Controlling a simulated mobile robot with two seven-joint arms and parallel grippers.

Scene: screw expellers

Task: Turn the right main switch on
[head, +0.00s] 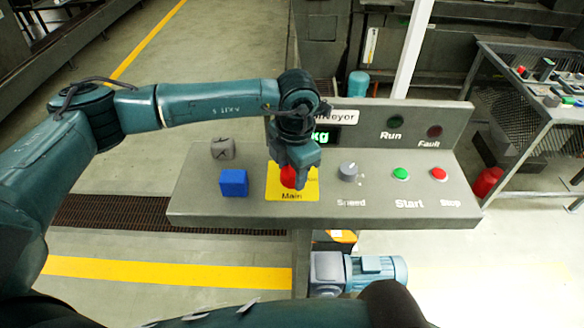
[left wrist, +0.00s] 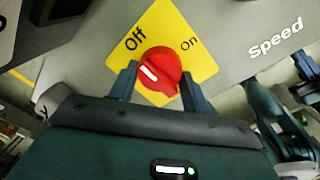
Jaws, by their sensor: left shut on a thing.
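The red main switch (head: 288,178) is a round knob on a yellow plate (head: 308,190) marked "Main", on the grey console. My left gripper (head: 292,168) is over it from above and partly hides it. In the left wrist view the red knob (left wrist: 161,68) sits between the two fingers, which are shut on it. "Off" is printed on the plate at upper left and "On" at upper right. The knob's short white mark lies on its left part, below "Off".
A blue cube (head: 233,183) and a grey lettered cube (head: 222,148) are on the console's left. The Speed knob (head: 348,171), green Start button (head: 401,173) and red Stop button (head: 439,174) are on its right. A metal table (head: 512,120) stands at far right.

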